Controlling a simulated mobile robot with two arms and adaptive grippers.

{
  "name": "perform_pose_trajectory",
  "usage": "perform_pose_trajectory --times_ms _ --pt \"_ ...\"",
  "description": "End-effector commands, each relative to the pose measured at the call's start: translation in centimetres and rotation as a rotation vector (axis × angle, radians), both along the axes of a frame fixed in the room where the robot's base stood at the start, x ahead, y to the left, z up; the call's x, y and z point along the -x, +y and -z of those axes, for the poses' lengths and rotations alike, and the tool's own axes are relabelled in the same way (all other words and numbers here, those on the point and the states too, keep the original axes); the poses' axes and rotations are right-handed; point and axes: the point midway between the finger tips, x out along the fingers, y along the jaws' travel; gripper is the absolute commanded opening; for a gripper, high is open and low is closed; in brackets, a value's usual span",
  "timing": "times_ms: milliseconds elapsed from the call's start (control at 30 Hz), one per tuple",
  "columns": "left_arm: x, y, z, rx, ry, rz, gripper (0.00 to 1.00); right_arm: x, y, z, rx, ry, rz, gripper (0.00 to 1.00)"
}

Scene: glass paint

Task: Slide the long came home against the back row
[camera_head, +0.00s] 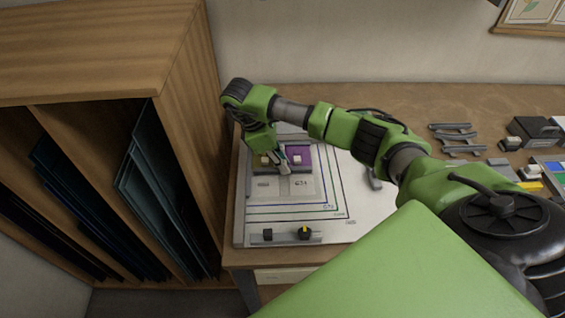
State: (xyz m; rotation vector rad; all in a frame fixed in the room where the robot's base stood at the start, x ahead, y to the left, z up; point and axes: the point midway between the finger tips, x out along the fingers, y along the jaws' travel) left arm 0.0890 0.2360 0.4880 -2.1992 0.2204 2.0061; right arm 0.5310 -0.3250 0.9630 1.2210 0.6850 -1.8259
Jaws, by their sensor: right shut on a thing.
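My right gripper (284,166) is over the white board (372,208), its arm reaching in from the right. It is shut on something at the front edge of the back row. The long came looks like a thin grey strip (301,170) running left to right there, partly hidden by the fingers; its exact contact with the row is too small to tell. The back row shows a purple glass piece (303,151) with a pale block on it and a brownish piece to its left, partly covered by my gripper. Pale marked panels (302,185) lie in front. My left gripper is out of view.
A wooden rack (185,120) with dark glass sheets stands close on the board's left. Dark knobs (305,233) sit at the board's front edge. Several grey handled tools (455,138), a dark box (533,131) and colored items lie at right.

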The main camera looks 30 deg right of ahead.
Motion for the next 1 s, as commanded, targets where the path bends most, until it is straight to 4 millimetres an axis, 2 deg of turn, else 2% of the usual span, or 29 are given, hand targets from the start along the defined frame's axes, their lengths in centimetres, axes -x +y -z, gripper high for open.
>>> perform_pose_trajectory --times_ms 267,300,367,733,1000 --pt "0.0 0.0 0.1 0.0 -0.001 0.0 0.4 -0.3 -0.1 -0.1 0.002 -0.005 0.001 0.0" --pt "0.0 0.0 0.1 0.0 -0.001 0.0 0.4 -0.3 -0.2 -0.1 0.002 -0.005 0.001 0.23" --pt "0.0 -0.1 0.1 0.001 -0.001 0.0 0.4 -0.3 -0.2 -0.1 0.001 -0.006 0.002 0.34" --pt "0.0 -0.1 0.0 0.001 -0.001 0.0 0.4 -0.3 -0.1 -0.2 0.001 -0.005 0.001 0.34" --pt "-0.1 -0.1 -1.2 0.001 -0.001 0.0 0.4 -0.2 -0.1 -1.7 0.0 -0.004 0.002 0.34"
